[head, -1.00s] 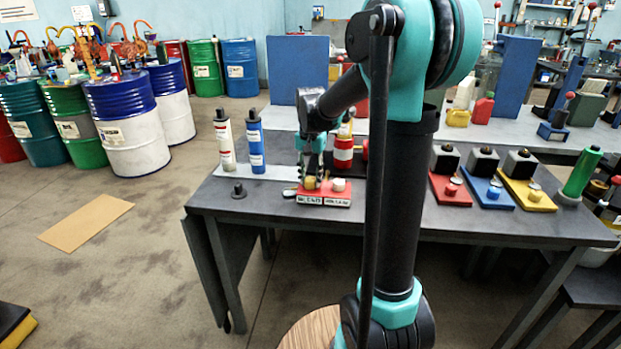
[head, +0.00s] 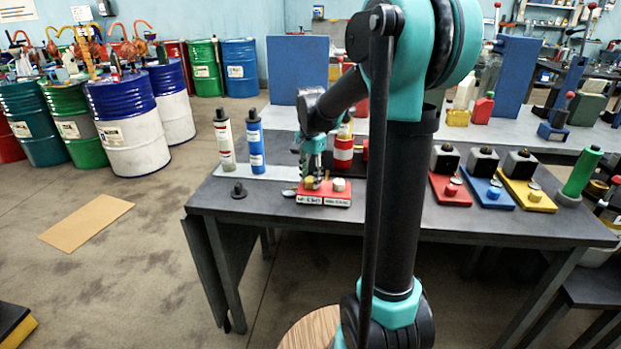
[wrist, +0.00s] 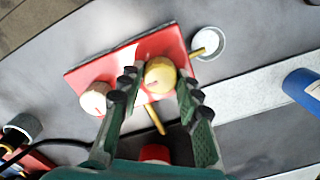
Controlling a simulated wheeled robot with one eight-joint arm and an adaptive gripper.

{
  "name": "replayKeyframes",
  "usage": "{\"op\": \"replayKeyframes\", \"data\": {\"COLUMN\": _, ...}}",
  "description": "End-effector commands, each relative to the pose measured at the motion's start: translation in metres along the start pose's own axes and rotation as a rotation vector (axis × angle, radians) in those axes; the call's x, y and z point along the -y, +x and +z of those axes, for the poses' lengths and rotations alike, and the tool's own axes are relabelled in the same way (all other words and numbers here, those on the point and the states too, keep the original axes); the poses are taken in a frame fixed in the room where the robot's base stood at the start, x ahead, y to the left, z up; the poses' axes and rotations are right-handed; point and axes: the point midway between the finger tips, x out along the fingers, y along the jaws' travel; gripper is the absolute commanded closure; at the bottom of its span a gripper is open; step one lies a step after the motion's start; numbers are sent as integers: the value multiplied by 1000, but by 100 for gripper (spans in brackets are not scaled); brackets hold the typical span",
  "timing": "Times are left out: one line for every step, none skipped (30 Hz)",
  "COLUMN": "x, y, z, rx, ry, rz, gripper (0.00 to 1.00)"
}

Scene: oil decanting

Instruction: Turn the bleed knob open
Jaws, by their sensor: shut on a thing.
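A red block (head: 342,195) sits near the front edge of the dark table, with two labels on its front that are hard to read. It carries a brass-yellow knob (head: 309,184) on the left and a cream knob (head: 338,185) on the right. My gripper (head: 316,179) reaches down over the yellow knob. In the wrist view, my gripper (wrist: 160,78) has a finger on each side of the yellow knob (wrist: 159,72) and is shut on it.
A brass spout (wrist: 205,43) leads from the block to a small white-rimmed cup (wrist: 209,44). A white cylinder (head: 224,141) and a blue cylinder (head: 255,140) stand behind left. A small black part (head: 238,190) lies left, with bare tabletop around it.

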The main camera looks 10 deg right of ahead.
Motion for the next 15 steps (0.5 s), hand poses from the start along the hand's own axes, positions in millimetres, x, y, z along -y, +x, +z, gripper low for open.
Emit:
{"op": "replayKeyframes", "data": {"x": 0, "y": 0, "z": 0, "rx": 0, "ry": 1, "rz": 0, "gripper": 95}}
{"op": "replayKeyframes", "data": {"x": 0, "y": 0, "z": 0, "rx": 0, "ry": 1, "rz": 0, "gripper": 95}}
{"op": "replayKeyframes", "data": {"x": 0, "y": 0, "z": 0, "rx": 0, "ry": 1, "rz": 0, "gripper": 95}}
{"op": "replayKeyframes", "data": {"x": 0, "y": 0, "z": 0, "rx": 0, "ry": 0, "rz": 0, "gripper": 95}}
{"op": "replayKeyframes", "data": {"x": 0, "y": 0, "z": 0, "rx": 0, "ry": 0, "rz": 0, "gripper": 95}}
{"op": "replayKeyframes", "data": {"x": 0, "y": 0, "z": 0, "rx": 0, "ry": 0, "rz": 0, "gripper": 95}}
{"op": "replayKeyframes", "data": {"x": 0, "y": 0, "z": 0, "rx": 0, "ry": 0, "rz": 0, "gripper": 95}}
{"op": "replayKeyframes", "data": {"x": 0, "y": 0, "z": 0, "rx": 0, "ry": 0, "rz": 0, "gripper": 63}}
{"op": "replayKeyframes", "data": {"x": 0, "y": 0, "z": 0, "rx": 0, "ry": 0, "rz": 0, "gripper": 58}}
{"op": "replayKeyframes", "data": {"x": 0, "y": 0, "z": 0, "rx": 0, "ry": 0, "rz": 0, "gripper": 54}}
{"op": "replayKeyframes", "data": {"x": 0, "y": 0, "z": 0, "rx": 0, "ry": 0, "rz": 0, "gripper": 50}}
{"op": "replayKeyframes", "data": {"x": 0, "y": 0, "z": 0, "rx": 0, "ry": 0, "rz": 0, "gripper": 46}}
{"op": "replayKeyframes", "data": {"x": 0, "y": 0, "z": 0, "rx": 0, "ry": 0, "rz": 0, "gripper": 45}}
{"op": "replayKeyframes", "data": {"x": 0, "y": 0, "z": 0, "rx": 0, "ry": 0, "rz": 0, "gripper": 45}}
{"op": "replayKeyframes", "data": {"x": 0, "y": 0, "z": 0, "rx": 0, "ry": 0, "rz": 0, "gripper": 45}}
